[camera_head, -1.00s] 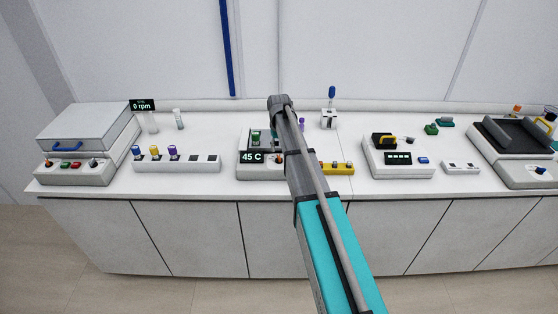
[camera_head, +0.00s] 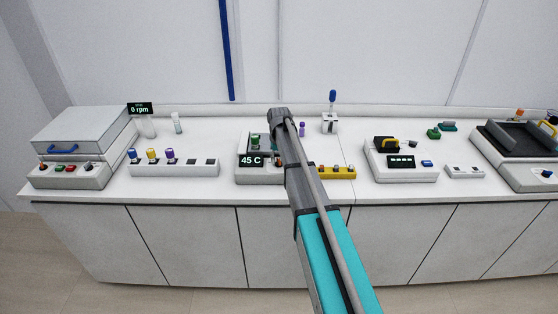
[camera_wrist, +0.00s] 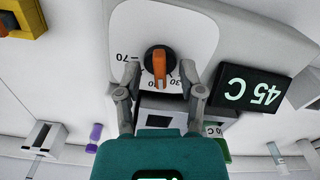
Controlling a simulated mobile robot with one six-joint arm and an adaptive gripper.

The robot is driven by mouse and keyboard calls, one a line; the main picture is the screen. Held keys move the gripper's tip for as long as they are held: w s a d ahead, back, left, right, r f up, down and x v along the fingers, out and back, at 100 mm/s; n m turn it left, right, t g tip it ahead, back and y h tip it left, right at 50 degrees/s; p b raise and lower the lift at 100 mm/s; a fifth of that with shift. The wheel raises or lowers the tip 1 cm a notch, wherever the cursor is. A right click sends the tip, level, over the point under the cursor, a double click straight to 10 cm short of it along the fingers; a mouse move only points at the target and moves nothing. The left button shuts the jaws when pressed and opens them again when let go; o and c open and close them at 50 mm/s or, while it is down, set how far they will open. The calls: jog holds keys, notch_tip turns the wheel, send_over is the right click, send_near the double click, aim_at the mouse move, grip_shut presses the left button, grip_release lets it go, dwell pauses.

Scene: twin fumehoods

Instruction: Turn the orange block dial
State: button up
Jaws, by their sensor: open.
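The orange dial (camera_wrist: 160,66) sits on the white front panel of the unit with the "45 C" display (camera_wrist: 247,91). It has a dark round base and an orange bar, which points down in the wrist view, with "70" printed to the left and "30" just below. My gripper (camera_wrist: 160,79) is open, its two grey fingers on either side of the dial with a gap on each side. I cannot tell whether the tips are level with the bar. In the head view the unit (camera_head: 243,178) stands mid-bench, and my arm covers most of the dial and gripper.
Left of the unit are a strip with coloured caps (camera_head: 187,171) and a grey lidded box (camera_head: 80,133). A yellow block (camera_head: 338,173) lies just right of my arm. Further right is another display unit (camera_head: 403,176). Bare bench lies between them.

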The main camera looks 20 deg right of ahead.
grip_shut()
jog(key=shift+n, duration=0.5)
jog(key=n, duration=1.1)
jog(key=shift+n, duration=0.4)
dwell(0.4)
